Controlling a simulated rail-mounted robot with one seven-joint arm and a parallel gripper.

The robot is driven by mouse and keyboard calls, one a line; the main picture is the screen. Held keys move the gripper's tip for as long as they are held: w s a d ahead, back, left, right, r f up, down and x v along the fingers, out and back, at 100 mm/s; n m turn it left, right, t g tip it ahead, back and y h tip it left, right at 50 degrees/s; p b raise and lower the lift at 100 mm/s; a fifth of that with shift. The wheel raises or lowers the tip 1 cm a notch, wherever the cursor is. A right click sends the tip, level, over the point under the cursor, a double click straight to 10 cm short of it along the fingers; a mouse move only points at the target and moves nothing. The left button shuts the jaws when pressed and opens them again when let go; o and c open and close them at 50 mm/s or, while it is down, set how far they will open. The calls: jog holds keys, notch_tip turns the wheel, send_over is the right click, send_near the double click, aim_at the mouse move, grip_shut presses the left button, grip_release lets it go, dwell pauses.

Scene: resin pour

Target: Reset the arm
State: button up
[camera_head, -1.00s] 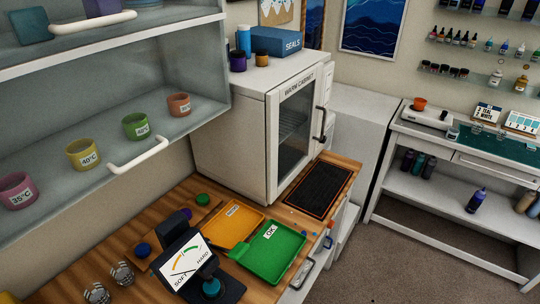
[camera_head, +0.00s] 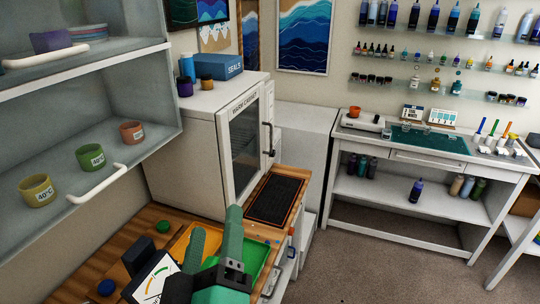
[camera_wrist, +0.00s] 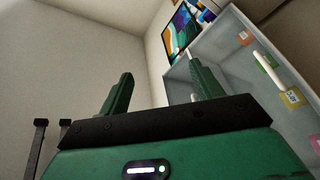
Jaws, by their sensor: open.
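My gripper (camera_head: 214,238) shows at the bottom middle of the head view, its two green fingers pointing up and apart with nothing between them. It hangs in front of the green tray (camera_head: 257,257) and the yellow tray (camera_head: 182,243) on the wooden counter, hiding parts of both. In the wrist view my gripper (camera_wrist: 160,92) is open and empty, with bare wall between the fingers and a glass-sided shelf to the right.
The warm cabinet (camera_head: 243,140) stands behind the counter, its door shut. A dark mat (camera_head: 274,198) lies beside it. The softness gauge (camera_head: 152,279) is close left of my gripper. Shelves with labelled cups (camera_head: 91,157) overhang at left. A white workbench (camera_head: 430,161) stands at right.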

jog(key=s+d+r+m+t+h, duration=0.1)
jog(key=s+d+r+m+t, duration=0.2)
jog(key=r, duration=0.4)
jog(key=s+d+r+m+t, duration=0.1)
jog(key=s+d+r+m, duration=0.2)
jog(key=d+r+m, duration=0.25)
notch_tip(320, 180, up, 18)
jog(key=s+m+p, duration=0.1)
jog(key=p, duration=1.4)
jog(key=shift+s+d+r, duration=0.2)
jog(key=shift+s+d, duration=0.05)
jog(key=shift+d, duration=0.15)
